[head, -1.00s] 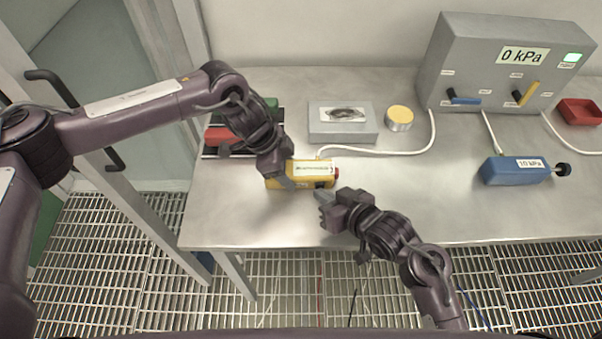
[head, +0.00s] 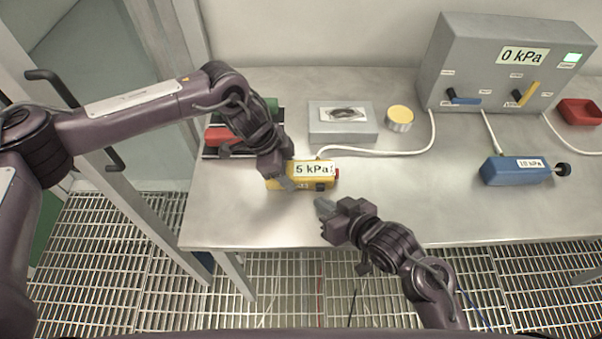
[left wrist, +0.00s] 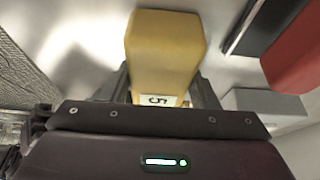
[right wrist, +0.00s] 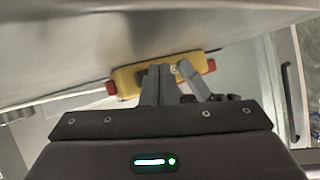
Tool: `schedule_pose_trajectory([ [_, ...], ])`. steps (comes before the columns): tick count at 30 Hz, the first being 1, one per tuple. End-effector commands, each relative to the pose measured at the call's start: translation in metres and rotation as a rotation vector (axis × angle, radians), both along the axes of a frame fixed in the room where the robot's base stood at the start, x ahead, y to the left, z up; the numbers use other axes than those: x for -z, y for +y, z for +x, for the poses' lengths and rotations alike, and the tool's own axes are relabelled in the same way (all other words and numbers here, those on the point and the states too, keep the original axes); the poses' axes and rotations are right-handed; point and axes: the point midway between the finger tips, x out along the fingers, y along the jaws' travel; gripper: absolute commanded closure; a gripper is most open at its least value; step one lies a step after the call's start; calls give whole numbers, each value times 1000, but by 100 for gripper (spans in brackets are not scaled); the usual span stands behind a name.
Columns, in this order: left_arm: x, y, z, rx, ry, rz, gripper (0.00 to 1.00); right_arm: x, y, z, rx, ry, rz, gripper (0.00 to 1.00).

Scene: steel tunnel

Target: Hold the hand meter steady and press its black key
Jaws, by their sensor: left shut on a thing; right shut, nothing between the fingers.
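The yellow hand meter (head: 276,183) lies on the steel table, and its display reads 5 kPa. A black key (head: 322,186) is on its near right part, and a red piece shows at its right end. My left gripper (head: 287,179) is shut on the meter's left part; the left wrist view shows the yellow body (left wrist: 165,45) between the fingers. My right gripper (head: 322,205) is shut and empty, just in front of the meter and apart from it. In the right wrist view its fingertips (right wrist: 158,68) overlap the meter (right wrist: 128,78) in the picture.
A white hose runs from the meter toward the grey box (head: 500,60) reading 0 kPa. A blue device (head: 510,171) marked 10 kPa lies at right. A grey block (head: 342,125), a yellow-topped tin (head: 400,117) and a red tray (head: 580,111) stand behind. The front right table is clear.

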Motion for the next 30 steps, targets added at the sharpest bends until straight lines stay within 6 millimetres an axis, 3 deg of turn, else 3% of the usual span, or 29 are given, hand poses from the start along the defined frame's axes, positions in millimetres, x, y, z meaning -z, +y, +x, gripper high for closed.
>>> schedule_pose_trajectory([
  [13,1,1,0,-2,0,1,73,0,0,-44,-1,2,0,100],
  [30,1,1,1,-3,-1,2,73,0,0,-47,0,1,-1,100],
])
